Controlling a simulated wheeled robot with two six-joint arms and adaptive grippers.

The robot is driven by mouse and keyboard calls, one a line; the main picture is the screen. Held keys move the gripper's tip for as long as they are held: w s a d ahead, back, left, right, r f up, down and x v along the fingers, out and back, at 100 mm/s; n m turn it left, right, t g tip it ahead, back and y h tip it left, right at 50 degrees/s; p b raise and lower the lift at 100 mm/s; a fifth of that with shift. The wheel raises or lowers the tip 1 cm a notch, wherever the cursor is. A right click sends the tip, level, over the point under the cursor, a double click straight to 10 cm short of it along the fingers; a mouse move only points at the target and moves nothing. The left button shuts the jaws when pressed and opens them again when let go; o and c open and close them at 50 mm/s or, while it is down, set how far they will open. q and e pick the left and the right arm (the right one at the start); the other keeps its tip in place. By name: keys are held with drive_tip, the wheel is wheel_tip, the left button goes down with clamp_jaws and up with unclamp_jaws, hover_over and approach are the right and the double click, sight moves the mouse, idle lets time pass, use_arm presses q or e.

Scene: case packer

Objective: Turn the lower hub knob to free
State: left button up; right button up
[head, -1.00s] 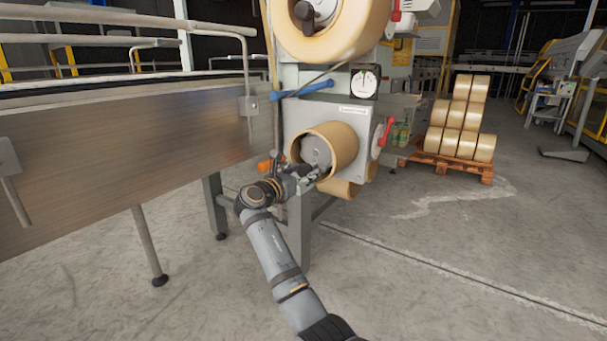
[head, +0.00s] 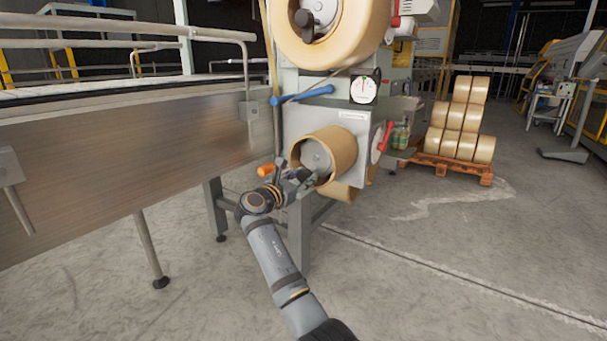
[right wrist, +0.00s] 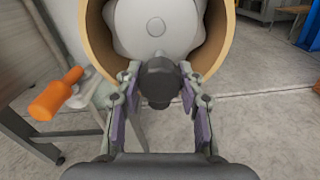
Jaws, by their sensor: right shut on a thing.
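The lower hub (head: 317,155) is a grey disc inside the tan tape roll (head: 344,146) on the grey machine panel. In the right wrist view the hub (right wrist: 150,22) fills the top, ringed by the roll (right wrist: 97,40). The dark lower hub knob (right wrist: 159,82) stands out from the hub's lower part, between my fingers. My right gripper (head: 306,181) is at the hub's lower front; in the right wrist view it (right wrist: 161,92) is shut on the knob. The knob's marking cannot be read. My left gripper is not in view.
An upper tape roll (head: 365,35) hangs above. An orange handle (right wrist: 55,95) is left of the gripper, a blue handle (head: 303,95) above and a red lever (head: 385,136) at right. The conveyor side (head: 120,150) lies left. The floor at right is clear before a pallet (head: 450,166).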

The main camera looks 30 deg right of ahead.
drive_tip(key=shift+r+m+p, duration=0.15)
drive_tip(key=shift+m+p, duration=0.45)
drive_tip(key=shift+m, duration=0.2)
drive_tip(key=shift+m+p, duration=0.4)
drive_tip(key=shift+m, duration=1.5)
drive_tip(key=shift+f+m, duration=0.2)
drive_tip(key=shift+m, duration=0.7)
drive_tip(key=m, duration=0.3)
drive_tip(key=shift+m, duration=0.3)
drive_tip(key=m+b, duration=0.1)
drive_tip(key=m, duration=0.1)
drive_tip(key=shift+m, duration=0.3)
use_arm(q)
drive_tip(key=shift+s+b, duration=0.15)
drive_tip(key=shift+b, duration=0.5)
use_arm(e)
drive_tip(key=shift+m, duration=1.2)
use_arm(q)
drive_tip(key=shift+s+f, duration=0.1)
